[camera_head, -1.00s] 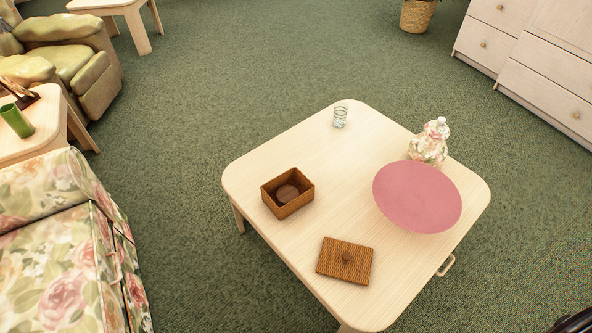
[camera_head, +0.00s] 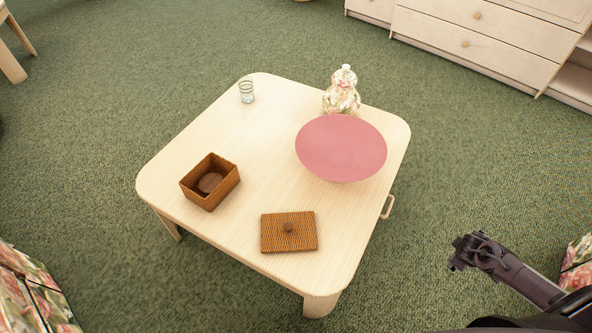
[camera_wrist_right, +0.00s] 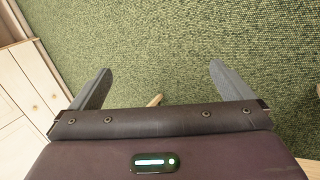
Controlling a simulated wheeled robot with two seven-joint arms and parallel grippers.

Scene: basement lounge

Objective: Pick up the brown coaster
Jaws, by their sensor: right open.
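The brown coaster (camera_head: 210,182) is a round disc lying inside a brown woven box (camera_head: 223,192) at the left of the low wooden table (camera_head: 200,140). The box is open at the top. My right gripper (camera_head: 456,262) is right of the table, over the green carpet and well apart from the box. In the right wrist view its two fingers (camera_wrist_right: 158,85) are spread wide with nothing between them. My left gripper is not in view.
A woven lid with a knob (camera_head: 289,231) lies near the table's front edge. A pink plate (camera_head: 341,148), a floral jar (camera_head: 342,92) and a glass (camera_head: 246,92) stand farther back. A drawer cabinet (camera_head: 480,30) is behind.

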